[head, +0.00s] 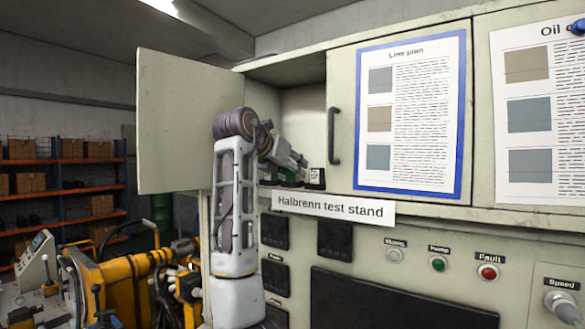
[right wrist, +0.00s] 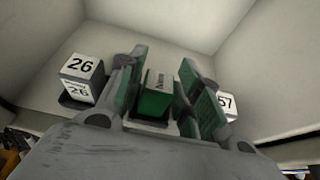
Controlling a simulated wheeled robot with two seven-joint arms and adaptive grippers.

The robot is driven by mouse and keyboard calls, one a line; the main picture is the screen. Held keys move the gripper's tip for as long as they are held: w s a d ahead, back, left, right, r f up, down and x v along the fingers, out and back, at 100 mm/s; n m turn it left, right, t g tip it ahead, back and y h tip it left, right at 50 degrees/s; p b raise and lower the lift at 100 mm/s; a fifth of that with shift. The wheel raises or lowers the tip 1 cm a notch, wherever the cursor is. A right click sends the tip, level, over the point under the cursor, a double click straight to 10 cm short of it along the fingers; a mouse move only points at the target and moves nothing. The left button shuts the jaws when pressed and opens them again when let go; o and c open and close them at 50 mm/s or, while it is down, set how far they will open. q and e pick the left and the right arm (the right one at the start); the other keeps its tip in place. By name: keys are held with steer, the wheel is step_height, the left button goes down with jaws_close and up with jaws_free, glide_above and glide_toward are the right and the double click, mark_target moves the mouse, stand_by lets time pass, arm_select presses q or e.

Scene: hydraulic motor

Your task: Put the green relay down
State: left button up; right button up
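The green relay (right wrist: 155,100), with a white labelled face, is between the fingers of my right gripper (right wrist: 168,90) in the right wrist view. The fingers have green inner pads and stand apart. A gap shows on the relay's right side, while its left side is close to the left finger; I cannot tell if they touch. In the head view my right gripper (head: 298,163) reaches into the open cabinet, low near the shelf. The relay cannot be made out clearly there. The relay's underside is hidden by the gripper. My left gripper is not in view.
A relay marked 26 (right wrist: 80,78) stands left of the gripper, and one marked 57 (right wrist: 227,105) stands right, partly hidden. The cabinet door (head: 185,125) is open at left. A closed door with a handle (head: 334,136) is at right. The panel sign (head: 333,207) is below.

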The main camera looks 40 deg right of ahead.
steer(key=shift+o, duration=0.8)
steer(key=shift+r, duration=0.15)
steer(key=shift+a, duration=0.15)
steer(key=b+v, duration=0.3)
steer(key=v, duration=0.8)
steer(key=shift+s+a+r, duration=0.15)
steer(key=shift+s+a, duration=0.1)
steer(key=shift+a, duration=0.1)
steer(key=shift+a, duration=0.1)
stand_by(0.3)
